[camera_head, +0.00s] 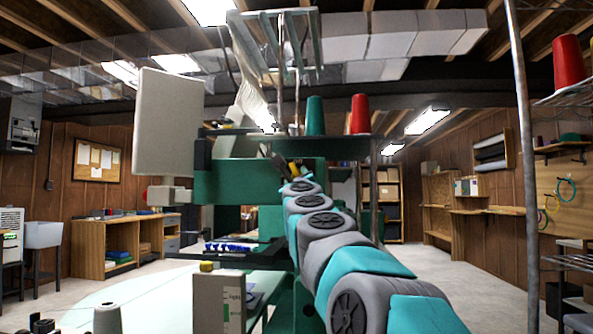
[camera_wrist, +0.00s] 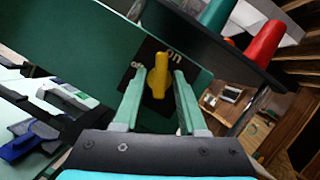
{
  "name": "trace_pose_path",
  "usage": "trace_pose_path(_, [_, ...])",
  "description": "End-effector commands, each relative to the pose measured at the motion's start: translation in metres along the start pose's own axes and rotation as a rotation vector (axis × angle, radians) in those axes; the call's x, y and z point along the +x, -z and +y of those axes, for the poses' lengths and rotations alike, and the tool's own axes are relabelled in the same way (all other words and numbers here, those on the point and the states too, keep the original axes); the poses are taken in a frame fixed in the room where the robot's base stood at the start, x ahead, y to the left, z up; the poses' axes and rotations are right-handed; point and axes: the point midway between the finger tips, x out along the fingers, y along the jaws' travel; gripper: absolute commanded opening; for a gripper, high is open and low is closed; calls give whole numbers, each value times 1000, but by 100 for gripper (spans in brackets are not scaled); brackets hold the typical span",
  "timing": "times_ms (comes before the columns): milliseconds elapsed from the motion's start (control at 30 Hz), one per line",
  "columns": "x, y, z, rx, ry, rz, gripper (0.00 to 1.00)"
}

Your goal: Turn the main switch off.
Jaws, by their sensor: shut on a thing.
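The main switch has a yellow handle (camera_wrist: 158,77) on a dark plate on the machine's green body (camera_wrist: 75,35). "ON" is printed at the upper right of the plate and a smaller label, seemingly "OFF", at its left. In the wrist view the handle stands nearly upright, its tip between the two labels. My gripper (camera_wrist: 159,88) has one green finger on each side of the handle and is shut on it. In the head view my gripper (camera_head: 290,170) is at the green machine, and my arm mostly hides the switch.
A green thread cone (camera_head: 315,115) and a red thread cone (camera_head: 360,114) stand on a shelf above my gripper. A pale panel (camera_head: 168,122) sticks out at the machine's left. A metal rack post (camera_head: 524,150) stands at the right. The floor at the back right is clear.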

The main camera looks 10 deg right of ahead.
Motion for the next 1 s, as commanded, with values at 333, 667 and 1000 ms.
trace_pose_path(333, [1,-2,-4,-200,-80,1,0])
trace_pose_path(667, [1,1,-4,-335,-134,3,0])
trace_pose_path(1000, [1,0,-3,-465,-190,2,0])
